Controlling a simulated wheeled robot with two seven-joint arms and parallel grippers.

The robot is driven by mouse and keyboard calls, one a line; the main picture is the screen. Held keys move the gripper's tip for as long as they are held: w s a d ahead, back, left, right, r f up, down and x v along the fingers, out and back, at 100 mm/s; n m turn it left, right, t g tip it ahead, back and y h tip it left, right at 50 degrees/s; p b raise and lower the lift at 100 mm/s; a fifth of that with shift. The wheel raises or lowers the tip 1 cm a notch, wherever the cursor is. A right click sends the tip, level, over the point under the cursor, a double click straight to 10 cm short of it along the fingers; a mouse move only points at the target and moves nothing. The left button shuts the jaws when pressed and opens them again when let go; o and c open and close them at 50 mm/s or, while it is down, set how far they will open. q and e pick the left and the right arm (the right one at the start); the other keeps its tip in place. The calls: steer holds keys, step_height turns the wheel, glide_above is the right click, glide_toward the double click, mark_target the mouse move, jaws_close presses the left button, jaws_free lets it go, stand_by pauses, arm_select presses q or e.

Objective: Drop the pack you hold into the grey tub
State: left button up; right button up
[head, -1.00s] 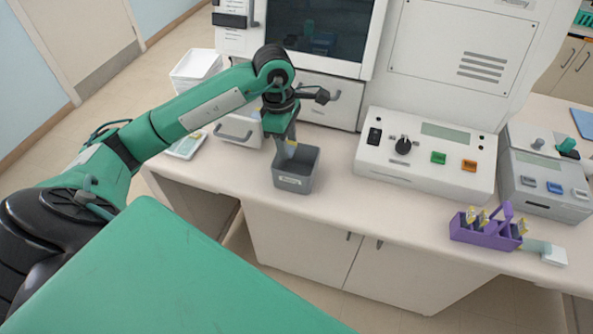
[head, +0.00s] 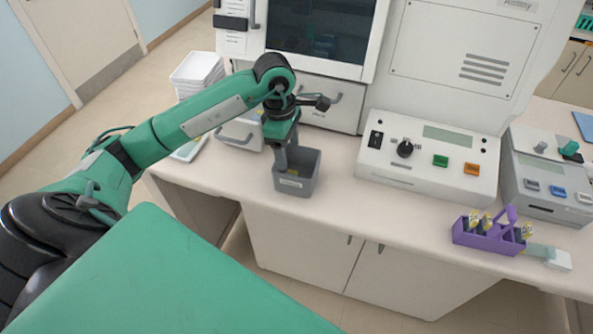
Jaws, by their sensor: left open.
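The grey tub (head: 296,184) stands upright near the front edge of the counter, with a pale label on its front. My left gripper (head: 283,157) points down at the left side of the tub's opening, its jaws open. A small yellowish patch, perhaps the pack (head: 292,172), shows low inside the tub beside the fingers. It is too small and too covered to make out fully. My right gripper is not in view.
A white control box (head: 428,160) with a knob and coloured buttons stands right of the tub. A purple rack (head: 480,237) with yellow-topped items is at the far right. White trays (head: 196,70) are stacked behind my left arm. Counter between tub and control box is clear.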

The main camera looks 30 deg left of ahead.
arm_select(q)
step_height(320, 180, up, 13)
steer(key=a+b, duration=0.1)
steer(key=b, duration=0.1)
steer(key=shift+s+a, duration=0.2)
steer(key=shift+a, duration=0.1)
stand_by(0.5)
